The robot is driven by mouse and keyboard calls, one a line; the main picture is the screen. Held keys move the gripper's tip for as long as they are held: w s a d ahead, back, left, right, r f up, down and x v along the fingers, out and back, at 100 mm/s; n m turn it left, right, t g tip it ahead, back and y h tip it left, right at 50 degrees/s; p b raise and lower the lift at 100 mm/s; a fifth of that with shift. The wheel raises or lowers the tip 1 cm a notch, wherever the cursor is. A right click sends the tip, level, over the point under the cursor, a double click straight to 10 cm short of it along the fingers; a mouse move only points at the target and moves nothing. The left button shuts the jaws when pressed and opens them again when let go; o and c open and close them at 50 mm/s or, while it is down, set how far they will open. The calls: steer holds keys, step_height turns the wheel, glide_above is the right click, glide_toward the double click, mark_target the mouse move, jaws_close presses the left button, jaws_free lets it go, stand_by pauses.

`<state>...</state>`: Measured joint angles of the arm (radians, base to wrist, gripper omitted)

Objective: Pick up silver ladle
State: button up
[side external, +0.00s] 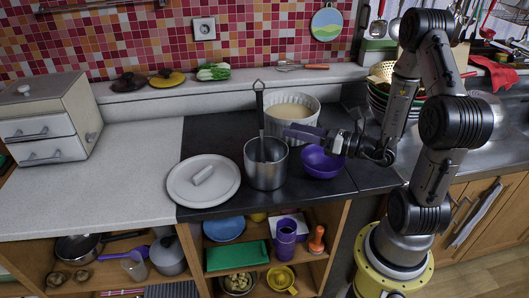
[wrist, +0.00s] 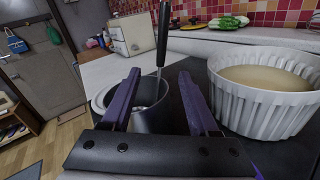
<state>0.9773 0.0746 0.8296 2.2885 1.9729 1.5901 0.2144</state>
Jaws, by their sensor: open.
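The silver ladle (side external: 262,128) stands upright in a steel pot (side external: 265,172) on the dark counter; its handle is black with a hanging loop on top, and its bowl is hidden inside the pot. In the wrist view the ladle's black handle (wrist: 163,32) rises from the pot (wrist: 152,108), beyond and between my finger tips. My gripper (side external: 288,131) has purple fingers and comes from the right at about the pot rim's height. In the wrist view my gripper (wrist: 159,75) is open, with nothing visibly held between its fingers.
A white fluted dish (side external: 291,107) of pale contents stands close behind the pot; it is at right in the wrist view (wrist: 262,100). The pale counter (side external: 140,150) farther left is mostly clear.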

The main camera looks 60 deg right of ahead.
steer(key=w, duration=0.2)
steer(key=w+a, duration=0.1)
steer(key=w, duration=0.5)
steer(key=shift+a+r, duration=0.1)
steer(key=shift+a, duration=0.1)
steer(key=w, duration=0.5)
steer(key=shift+w+a+r, duration=0.25)
steer(key=shift+w+a, duration=0.05)
steer(key=shift+a, duration=0.1)
steer(key=shift+c, duration=0.3)
jaws_close()
